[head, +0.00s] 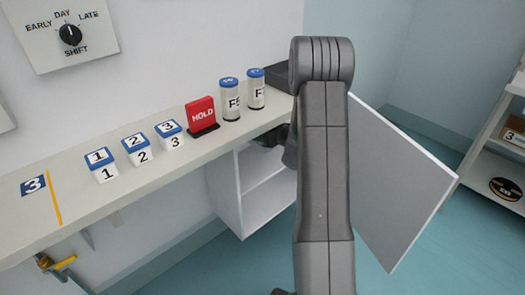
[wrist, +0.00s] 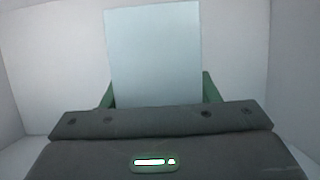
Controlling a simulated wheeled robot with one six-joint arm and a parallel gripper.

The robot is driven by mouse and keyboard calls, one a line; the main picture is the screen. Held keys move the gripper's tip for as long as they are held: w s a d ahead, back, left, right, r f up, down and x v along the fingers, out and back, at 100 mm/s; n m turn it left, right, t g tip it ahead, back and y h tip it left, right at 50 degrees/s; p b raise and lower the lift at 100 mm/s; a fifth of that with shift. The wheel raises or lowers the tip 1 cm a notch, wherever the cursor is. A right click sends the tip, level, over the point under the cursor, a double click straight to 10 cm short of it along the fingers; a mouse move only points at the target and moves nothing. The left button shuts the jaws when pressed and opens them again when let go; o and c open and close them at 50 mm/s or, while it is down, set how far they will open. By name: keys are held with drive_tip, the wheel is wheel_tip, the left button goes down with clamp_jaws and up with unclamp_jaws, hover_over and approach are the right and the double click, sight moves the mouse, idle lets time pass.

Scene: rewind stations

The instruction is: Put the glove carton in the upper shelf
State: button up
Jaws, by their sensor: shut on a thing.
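A plain pale blue-white box, apparently the glove carton (wrist: 153,50), stands upright in the wrist view; no label shows on this face. My gripper (wrist: 159,90) is shut on it, with a green finger at each side. Pale walls surround it left, right and behind. In the head view an open cabinet under the counter has a shelf board (head: 268,182) dividing it into an upper and a lower space. The dark end of my arm reaches into the upper space. My arm hides the carton and part of the cabinet there.
The cabinet door (head: 395,185) stands open at right. The counter (head: 75,205) above holds numbered blocks (head: 136,150), a red HOLD sign (head: 202,115) and two blue-capped canisters (head: 230,100). A white rack (head: 500,150) stands at far right.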

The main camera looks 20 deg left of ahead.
wheel_tip(320, 180, down, 2)
drive_tip(key=shift+d, duration=0.1)
wheel_tip(320, 180, down, 4)
drive_tip(key=shift+f+b, duration=0.2)
drive_tip(key=shift+b, duration=1)
drive_tip(key=shift+f, duration=0.35)
drive_tip(key=shift+r, duration=0.1)
drive_tip(key=o, duration=0.8)
drive_tip(key=shift+f+b, duration=0.2)
drive_tip(key=shift+b, duration=0.1)
drive_tip(key=shift+c, duration=0.2)
drive_tip(key=o, duration=0.4)
drive_tip(key=shift+o, duration=0.2)
